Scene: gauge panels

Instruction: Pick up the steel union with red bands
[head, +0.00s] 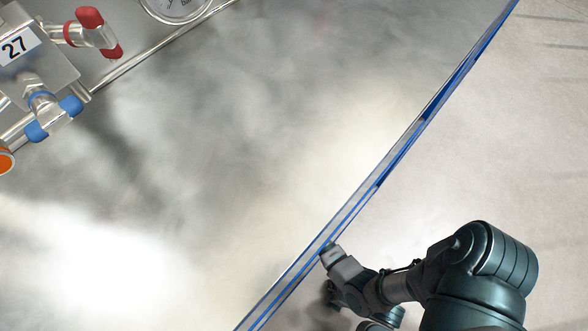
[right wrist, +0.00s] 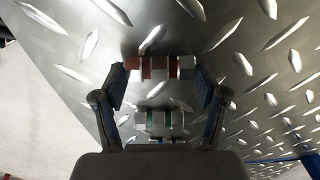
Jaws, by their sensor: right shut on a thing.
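The steel union with red bands (right wrist: 158,68) shows in the right wrist view, lying crosswise between the fingertips. My right gripper (right wrist: 160,80) is shut on it, with one finger at each end. A diamond-pattern metal plate lies behind it (right wrist: 255,75); I cannot tell whether the union touches it. In the head view my right gripper (head: 338,280) is beside the blue-edged rim at the bottom, and the union cannot be made out there. My left gripper is not in view.
A fitting with green bands (right wrist: 160,122) shows nearer the palm in the right wrist view. In the head view, red-handled (head: 97,32) and blue-handled (head: 53,117) valves and a gauge (head: 178,6) are at upper left. A blue-edged rim (head: 378,180) runs diagonally. The broad grey surface is clear.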

